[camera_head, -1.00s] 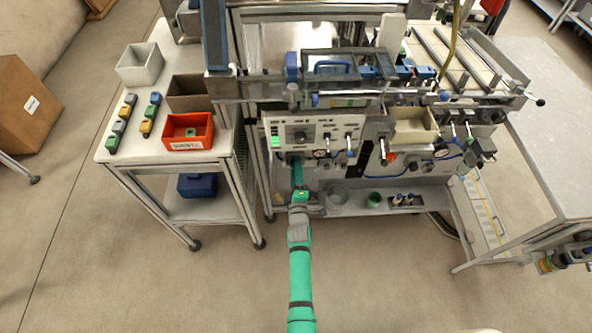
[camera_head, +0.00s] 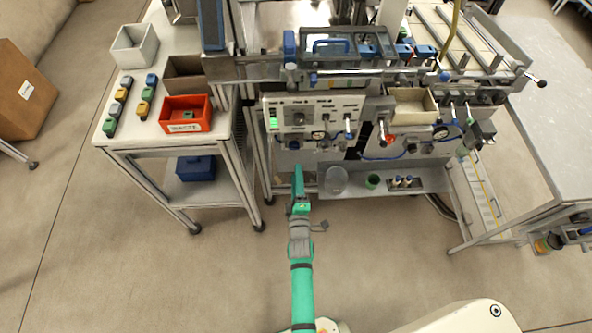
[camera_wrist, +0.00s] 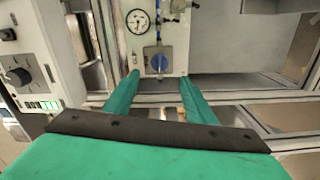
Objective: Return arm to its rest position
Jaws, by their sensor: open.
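My gripper (camera_head: 298,172) is at the end of my green arm, in front of the machine (camera_head: 345,107) and below its control panel. In the wrist view my gripper (camera_wrist: 159,78) shows two green fingers held apart. No object is between the fingertips. In the head view the arm reaches up from the bottom centre over bare floor.
A red bin (camera_head: 186,114) and several small coloured blocks are on the left table (camera_head: 140,138). A low machine shelf (camera_head: 425,181) holds a clear round container (camera_head: 335,181) and a green cup (camera_head: 373,181). A grey table (camera_head: 540,120) stands at right. Floor in front is open.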

